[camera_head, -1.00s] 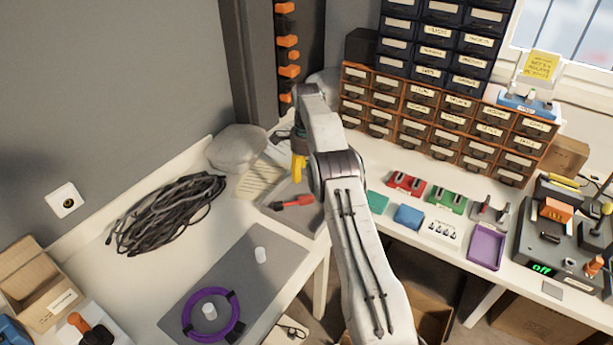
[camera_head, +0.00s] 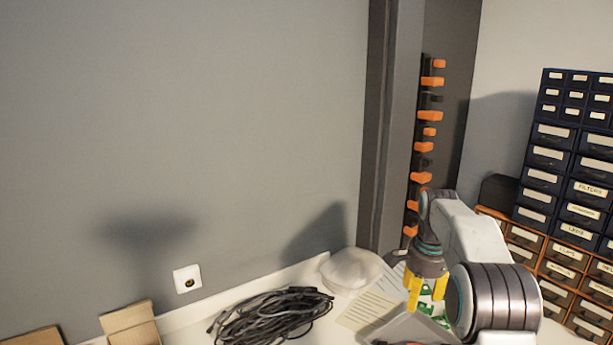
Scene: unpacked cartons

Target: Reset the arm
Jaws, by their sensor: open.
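My arm reaches in from the bottom right, with its joint and forearm in front of the drawer cabinets. My gripper (camera_head: 426,290) points down with its yellow fingers apart and nothing between them. It is above the corner of the worktop, over or near a grey tray (camera_head: 415,328) and some green pieces. I cannot tell whether the fingers touch anything there.
A black cable bundle (camera_head: 272,316), a pale bag (camera_head: 351,270) and paper sheets (camera_head: 368,308) lie on the worktop. Drawer cabinets (camera_head: 575,190) stand at right. A rack with orange clips (camera_head: 425,145) hangs behind the arm.

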